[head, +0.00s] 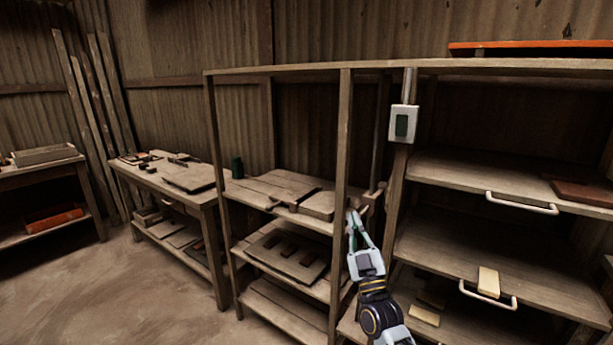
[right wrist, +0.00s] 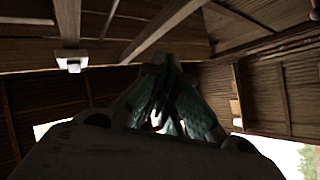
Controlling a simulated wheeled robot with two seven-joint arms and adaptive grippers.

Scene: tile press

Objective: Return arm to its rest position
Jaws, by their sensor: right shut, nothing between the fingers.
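My right gripper (head: 353,218) is raised in front of the wooden shelf rack, near a rack post. Its fingers are shut and hold nothing; the closed fingers also show in the right wrist view (right wrist: 160,112). In the head view its arm comes up from the bottom edge, right of the middle. My left gripper is in neither view.
The shelf rack (head: 345,150) has a switch box (head: 403,124) on a post. White handles (head: 521,204) stick out from the right shelves, and a pale block (head: 488,282) sits by the lower one. A workbench (head: 165,180) stands further left. Floor (head: 110,290) at lower left is clear.

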